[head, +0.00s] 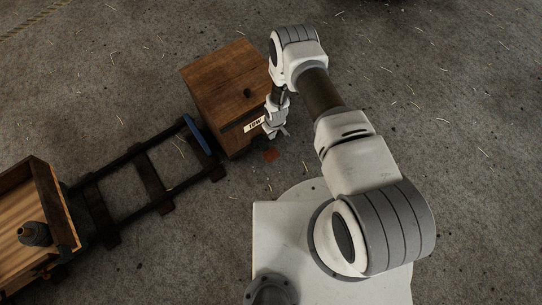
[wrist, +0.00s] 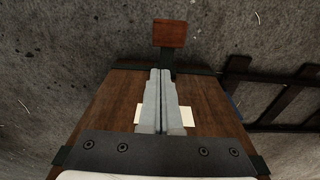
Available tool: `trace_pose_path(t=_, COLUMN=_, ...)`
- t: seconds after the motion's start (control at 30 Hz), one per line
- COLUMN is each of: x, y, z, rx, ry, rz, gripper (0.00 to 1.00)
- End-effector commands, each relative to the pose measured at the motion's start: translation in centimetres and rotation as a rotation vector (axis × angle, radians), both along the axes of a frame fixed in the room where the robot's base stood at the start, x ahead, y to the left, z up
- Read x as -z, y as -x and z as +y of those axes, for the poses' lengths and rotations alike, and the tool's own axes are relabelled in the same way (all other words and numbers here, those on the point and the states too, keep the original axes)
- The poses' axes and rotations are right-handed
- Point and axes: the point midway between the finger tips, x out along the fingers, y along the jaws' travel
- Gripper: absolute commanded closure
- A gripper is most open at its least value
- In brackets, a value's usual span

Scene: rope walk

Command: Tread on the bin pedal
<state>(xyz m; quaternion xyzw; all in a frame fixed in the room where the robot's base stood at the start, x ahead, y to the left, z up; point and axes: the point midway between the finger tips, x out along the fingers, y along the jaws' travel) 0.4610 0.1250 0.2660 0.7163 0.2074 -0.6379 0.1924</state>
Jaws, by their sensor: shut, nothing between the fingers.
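The bin (head: 222,92) is a brown wooden box with a pale label (head: 254,125) on its front, standing on the floor left of my arm. Its pedal (head: 270,155) is a small reddish-brown plate low in front of the bin. In the wrist view the pedal (wrist: 170,34) shows beyond my fingertips, on a dark stem from the bin's dark lower edge. My gripper (head: 279,133) is shut and empty, close in front of the bin's label side. In the wrist view its fingers (wrist: 160,72) lie together over the bin front (wrist: 110,100) and partly cover the label. The fingertips appear apart from the pedal.
A dark rail track (head: 150,178) with a blue end piece (head: 196,134) runs up beside the bin's left. A wooden cart or tray (head: 63,205) holding a dark bottle-like object (head: 35,234) is at the lower left. The concrete floor right of the bin looks clear except for scattered straw.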

Motion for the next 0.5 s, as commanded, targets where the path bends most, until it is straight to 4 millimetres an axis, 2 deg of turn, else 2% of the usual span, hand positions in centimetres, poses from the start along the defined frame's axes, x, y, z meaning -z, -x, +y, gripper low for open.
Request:
trace_pose_path(t=0.03, x=1.9, y=1.0, z=0.0, rx=-0.006, ry=0.000, rz=0.008, gripper=1.00)
trace_pose_path(t=0.1, x=3.3, y=1.9, z=0.0, rx=-0.013, ry=-0.001, rz=0.012, gripper=1.00)
trace_pose_path(t=0.2, x=4.4, y=2.6, z=-0.1, rx=-0.019, ry=-0.003, rz=0.016, gripper=1.00)
trace_pose_path(t=0.5, x=4.6, y=2.8, z=-0.1, rx=-0.021, ry=-0.002, rz=0.016, gripper=1.00)
